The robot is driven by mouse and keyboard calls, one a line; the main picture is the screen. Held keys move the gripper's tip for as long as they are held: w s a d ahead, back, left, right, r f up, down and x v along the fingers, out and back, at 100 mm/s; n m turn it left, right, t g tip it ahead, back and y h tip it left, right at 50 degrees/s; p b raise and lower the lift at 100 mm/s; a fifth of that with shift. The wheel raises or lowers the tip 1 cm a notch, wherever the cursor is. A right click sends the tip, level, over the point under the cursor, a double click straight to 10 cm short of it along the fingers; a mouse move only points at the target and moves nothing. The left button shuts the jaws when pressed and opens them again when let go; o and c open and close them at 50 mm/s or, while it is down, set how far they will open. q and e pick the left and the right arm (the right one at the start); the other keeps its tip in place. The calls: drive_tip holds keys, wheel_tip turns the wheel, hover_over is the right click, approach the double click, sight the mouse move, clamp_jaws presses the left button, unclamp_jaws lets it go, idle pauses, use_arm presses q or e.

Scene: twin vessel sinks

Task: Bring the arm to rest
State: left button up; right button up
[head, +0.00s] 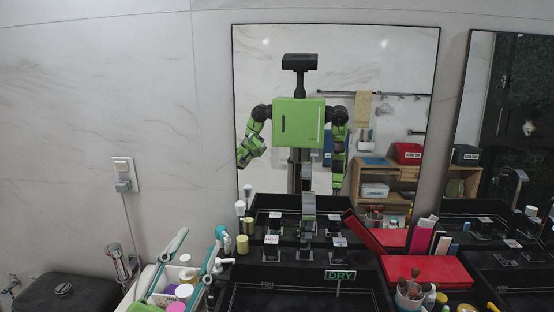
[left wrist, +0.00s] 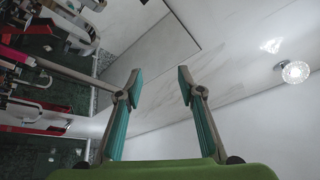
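My left gripper (head: 199,241) rises from the lower left of the head view, its teal and grey fingers spread apart. In the left wrist view the same gripper (left wrist: 160,87) is open. A clear gap lies between the teal pads, with nothing held; only pale wall and ceiling show behind. The mirror (head: 410,55) reflects my green body, with the left arm bent and the right arm hanging down. My right gripper does not show directly, and its reflection is too small to make out.
Bottles with coloured caps (head: 184,291) crowd the counter around the left gripper. A red box (head: 425,270) and a cup of brushes (head: 409,292) are at the right. A faucet (head: 308,207) is in the middle. The upper left wall is clear.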

use_arm(q)
drive_tip(key=s+a+f+n+g+y, duration=0.2)
drive_tip(key=a+f+n+g+y, duration=0.25)
drive_tip(key=f, duration=0.75)
drive_tip(key=s+a+f+n+g+y, duration=0.3)
drive_tip(key=a+f+n+g+y, duration=0.15)
drive_tip(key=f, duration=0.65)
drive_tip(key=s+d+f+g+h, duration=0.3)
drive_tip(key=s+f+g, duration=0.6)
drive_tip(key=s+f, duration=0.85)
drive_tip(key=s+f+g, duration=0.1)
drive_tip(key=s+f, duration=0.1)
drive_tip(key=f, duration=1.1)
drive_tip(key=s+f+g, duration=0.1)
drive_tip(key=s+f, duration=0.1)
drive_tip(key=f, duration=1)
drive_tip(key=s+a+f, duration=0.2)
drive_tip(key=s+f, duration=1.3)
drive_tip(key=shift+s+a+g, duration=0.3)
drive_tip(key=shift+a+g, duration=0.05)
drive_tip(key=shift+g, duration=0.05)
